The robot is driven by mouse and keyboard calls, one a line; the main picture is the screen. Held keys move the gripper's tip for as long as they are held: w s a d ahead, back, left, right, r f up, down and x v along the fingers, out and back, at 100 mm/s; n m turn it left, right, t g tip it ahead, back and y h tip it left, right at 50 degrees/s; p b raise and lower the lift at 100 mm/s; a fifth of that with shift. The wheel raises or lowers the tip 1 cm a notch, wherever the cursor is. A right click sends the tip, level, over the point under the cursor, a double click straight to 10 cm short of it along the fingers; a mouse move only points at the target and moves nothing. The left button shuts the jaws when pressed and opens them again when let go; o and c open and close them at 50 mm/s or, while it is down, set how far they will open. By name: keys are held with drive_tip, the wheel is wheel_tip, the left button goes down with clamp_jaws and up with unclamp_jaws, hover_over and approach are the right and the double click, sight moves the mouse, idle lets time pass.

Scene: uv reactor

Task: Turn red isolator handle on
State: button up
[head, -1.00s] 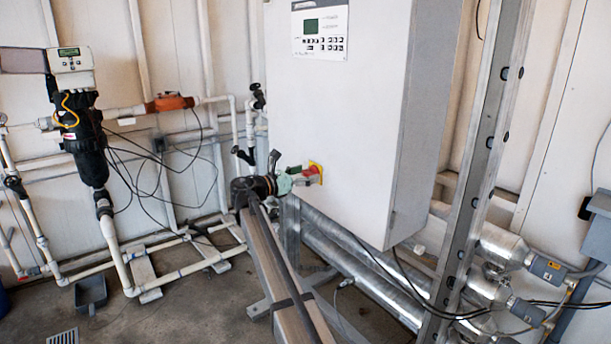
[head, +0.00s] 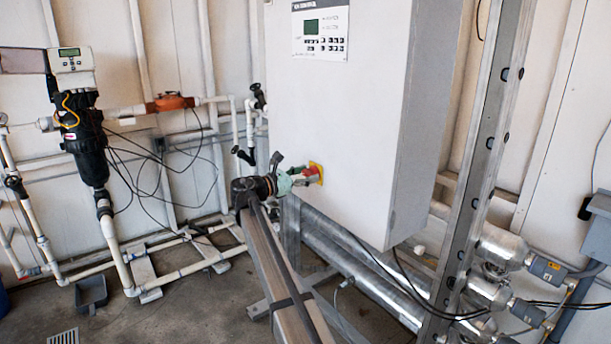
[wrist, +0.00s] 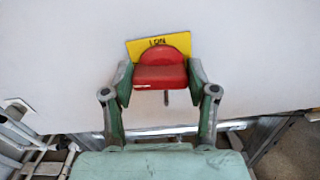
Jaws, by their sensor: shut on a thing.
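The red isolator handle (wrist: 160,76) sits on a yellow plate (wrist: 146,47) on the cabinet's white face. In the wrist view my gripper (wrist: 160,84) has its two green fingers on either side of the red handle, shut on it. The plate carries dark lettering that is partly covered by the handle. In the head view the red handle (head: 311,173) and yellow plate (head: 317,168) show low on the cabinet front, with my gripper (head: 303,176) at them. The fingers partly hide the handle there.
The white cabinet (head: 335,130) has a keypad panel (head: 320,30) near its top. Silver pipes (head: 350,260) run below it. A steel upright (head: 475,170) stands to the right. White pipework and a black filter housing (head: 88,150) are at the left.

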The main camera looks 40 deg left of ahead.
drive_tip(key=m, duration=0.4)
drive_tip(key=shift+d, duration=0.1)
drive_tip(key=m+b, duration=0.1)
drive_tip(key=m, duration=0.3)
drive_tip(key=shift+m+b, duration=0.3)
drive_tip(key=shift+m, duration=0.1)
drive_tip(key=shift+d, duration=0.1)
drive_tip(key=o, duration=1.2)
drive_tip(key=shift+w, duration=0.1)
drive_tip(key=shift+c, duration=0.2)
drive_tip(key=v, duration=1.2)
